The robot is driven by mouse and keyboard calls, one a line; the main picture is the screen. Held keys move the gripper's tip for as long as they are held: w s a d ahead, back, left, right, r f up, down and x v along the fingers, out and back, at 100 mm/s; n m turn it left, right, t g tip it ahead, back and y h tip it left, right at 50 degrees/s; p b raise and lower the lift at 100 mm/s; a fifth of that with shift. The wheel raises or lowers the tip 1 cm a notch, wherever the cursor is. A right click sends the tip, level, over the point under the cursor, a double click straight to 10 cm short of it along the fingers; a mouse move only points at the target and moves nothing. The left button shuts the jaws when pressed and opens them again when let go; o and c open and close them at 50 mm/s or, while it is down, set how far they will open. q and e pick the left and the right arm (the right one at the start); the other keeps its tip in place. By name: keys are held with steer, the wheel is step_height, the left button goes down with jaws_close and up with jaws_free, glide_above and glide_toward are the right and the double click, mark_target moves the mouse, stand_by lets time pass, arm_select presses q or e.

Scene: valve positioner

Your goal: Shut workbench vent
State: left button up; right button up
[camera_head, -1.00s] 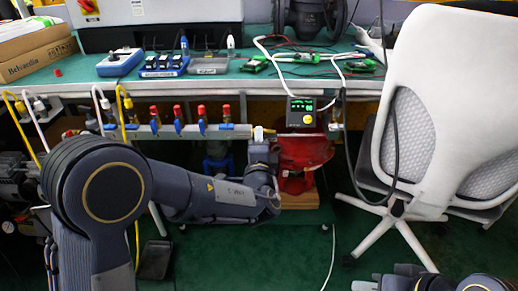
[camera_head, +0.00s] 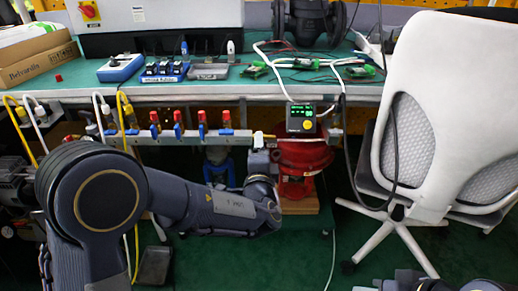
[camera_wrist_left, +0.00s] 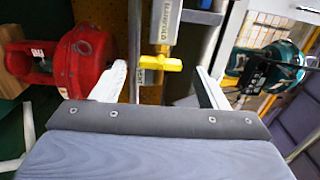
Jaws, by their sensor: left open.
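My left gripper (camera_wrist_left: 162,74) is open, with one finger on each side of the handle in the wrist picture; I cannot tell any contact. Part of my right gripper (camera_head: 403,283) shows at the bottom right.
Several red-and-blue valves (camera_head: 178,126) line the manifold. A red machine (camera_head: 305,160) stands below. A white chair (camera_head: 430,110) blocks the right side. Cables hang from the green workbench (camera_head: 210,92).

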arm_select(q)
steer(key=s, duration=0.6)
steer(key=shift+p, duration=0.35)
steer(key=shift+s, duration=0.1)
